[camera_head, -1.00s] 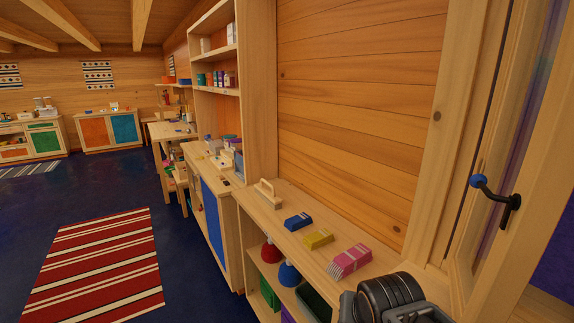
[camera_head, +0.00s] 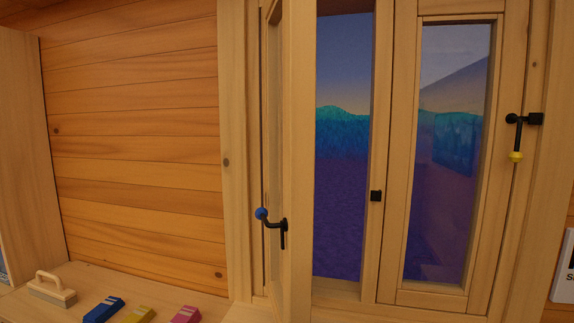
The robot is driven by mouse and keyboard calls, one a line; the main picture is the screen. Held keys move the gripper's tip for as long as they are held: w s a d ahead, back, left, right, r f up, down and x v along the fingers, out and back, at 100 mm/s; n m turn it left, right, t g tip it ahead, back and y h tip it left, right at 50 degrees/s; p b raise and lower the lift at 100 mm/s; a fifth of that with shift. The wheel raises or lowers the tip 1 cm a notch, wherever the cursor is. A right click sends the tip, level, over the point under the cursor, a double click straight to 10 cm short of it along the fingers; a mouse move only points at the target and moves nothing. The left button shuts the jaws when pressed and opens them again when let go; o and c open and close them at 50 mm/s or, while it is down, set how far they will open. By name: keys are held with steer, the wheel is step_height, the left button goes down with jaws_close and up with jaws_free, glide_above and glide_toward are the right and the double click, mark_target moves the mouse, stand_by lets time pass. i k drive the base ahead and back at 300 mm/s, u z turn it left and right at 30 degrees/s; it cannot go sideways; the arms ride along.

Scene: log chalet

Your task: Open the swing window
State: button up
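The swing window has two wooden sashes. The left sash (camera_head: 298,150) is swung inward at an angle, leaving an open gap with sea-like blue and purple scenery behind it. Its black handle with a blue knob (camera_head: 262,214) sticks out to the left. The right sash (camera_head: 400,165) lies flat in the frame. Its black handle with a yellow knob (camera_head: 515,156) hangs down at the right edge. My gripper is not visible in the current view.
A wooden shelf top (camera_head: 85,275) runs along the wall at lower left. A white sign (camera_head: 563,268) is at the right edge.

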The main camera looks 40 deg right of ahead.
mark_target(289, 31)
steer(key=k, duration=0.5)
steer(key=z, duration=1.9)
steer(key=i, duration=0.45)
steer(key=u, duration=1.55)
